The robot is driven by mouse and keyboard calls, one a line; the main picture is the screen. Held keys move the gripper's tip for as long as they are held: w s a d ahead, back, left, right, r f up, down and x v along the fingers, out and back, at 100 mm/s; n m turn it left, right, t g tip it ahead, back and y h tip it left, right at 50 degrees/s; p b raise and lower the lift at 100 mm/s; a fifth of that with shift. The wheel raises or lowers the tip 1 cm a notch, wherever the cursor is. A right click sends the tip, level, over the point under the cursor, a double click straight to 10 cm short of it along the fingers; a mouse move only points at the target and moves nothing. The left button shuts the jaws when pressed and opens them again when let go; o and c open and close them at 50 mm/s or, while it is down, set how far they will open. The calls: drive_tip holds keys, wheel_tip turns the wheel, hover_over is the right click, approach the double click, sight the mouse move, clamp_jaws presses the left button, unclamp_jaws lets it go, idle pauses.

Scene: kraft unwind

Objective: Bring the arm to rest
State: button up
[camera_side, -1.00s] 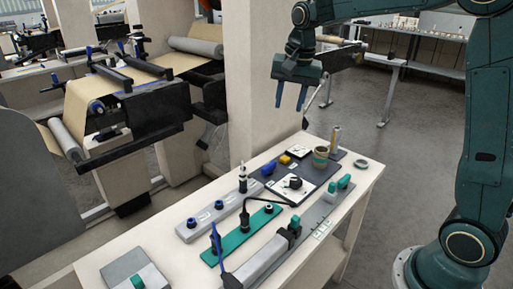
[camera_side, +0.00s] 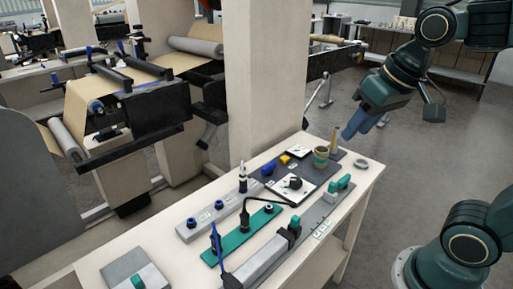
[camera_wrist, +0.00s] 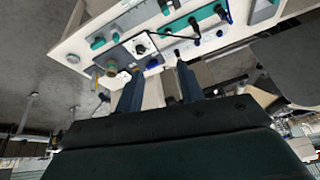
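My gripper (camera_side: 352,130) hangs in the air over the far right end of the white table in the side view, tilted down and to the left. Its two blue fingers overlap in that view. In the wrist view, the fingers of my gripper (camera_wrist: 158,88) stand apart with a clear gap and nothing between them. The gripper appears open and empty.
The white table (camera_side: 150,235) carries a teal plate (camera_side: 240,236), a grey block, a dark mat with a small cup (camera_side: 321,157) and an upright tan post (camera_side: 334,140). A beige column (camera_side: 265,80) and web machine (camera_side: 140,90) stand behind.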

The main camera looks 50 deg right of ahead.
drive_tip(key=s+f+n, duration=0.2)
drive_tip(key=s, duration=0.3)
drive_tip(key=shift+s+a+f+n+t, duration=0.3)
drive_tip(key=shift+a+f+t, duration=0.1)
drive_tip(key=shift+c, duration=0.2)
idle(0.7)
